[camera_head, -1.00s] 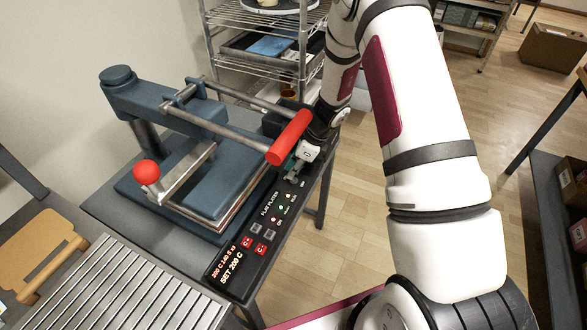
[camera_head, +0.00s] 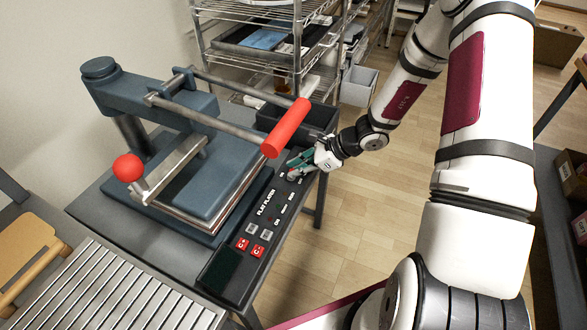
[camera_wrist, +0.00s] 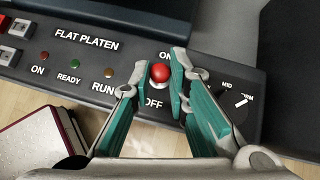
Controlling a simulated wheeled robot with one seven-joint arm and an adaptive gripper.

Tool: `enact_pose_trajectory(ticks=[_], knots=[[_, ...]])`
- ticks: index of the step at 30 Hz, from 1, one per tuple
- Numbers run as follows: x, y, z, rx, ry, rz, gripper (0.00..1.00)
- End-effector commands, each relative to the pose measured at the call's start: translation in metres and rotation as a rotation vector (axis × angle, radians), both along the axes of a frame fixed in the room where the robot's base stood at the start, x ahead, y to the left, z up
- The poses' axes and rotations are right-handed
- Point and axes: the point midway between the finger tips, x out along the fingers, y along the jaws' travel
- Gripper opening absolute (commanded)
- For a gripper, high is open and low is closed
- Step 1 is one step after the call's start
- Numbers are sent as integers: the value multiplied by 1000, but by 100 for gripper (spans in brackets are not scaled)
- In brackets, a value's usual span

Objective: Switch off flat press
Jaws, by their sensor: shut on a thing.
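The flat press (camera_head: 150,105) is blue-grey and stands on a grey table, with a red handle bar and a red ball knob. Its black control panel (camera_head: 262,222) runs along the front right edge. The panel display (camera_head: 221,268) is dark. In the wrist view, the ON, READY and RUN lamps look dull. A toggle switch with a red ball tip (camera_wrist: 159,73) sits between an ON mark above and an OFF mark below. My gripper (camera_wrist: 152,80) has its teal-padded fingers on either side of it, shut on it. In the head view my gripper (camera_head: 293,166) is at the panel's far end.
The red handle bar (camera_head: 286,128) hangs close above and left of my gripper. A dark bin (camera_head: 318,118) is behind it. A dial (camera_wrist: 236,101) sits right of the switch. A wire rack (camera_head: 298,45) stands behind; a slatted metal surface (camera_head: 110,292) is in front.

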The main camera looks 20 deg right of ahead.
Motion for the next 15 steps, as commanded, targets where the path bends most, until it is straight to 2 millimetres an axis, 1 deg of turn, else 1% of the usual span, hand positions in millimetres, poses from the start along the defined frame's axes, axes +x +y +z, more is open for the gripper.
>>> enact_pose_trajectory(ticks=[1,5,15], knots=[[0,-3,-4,22,-19,-5,0],[-3,-4,-5,71,-68,-4,0],[-6,-7,-6,138,-140,0,0]])
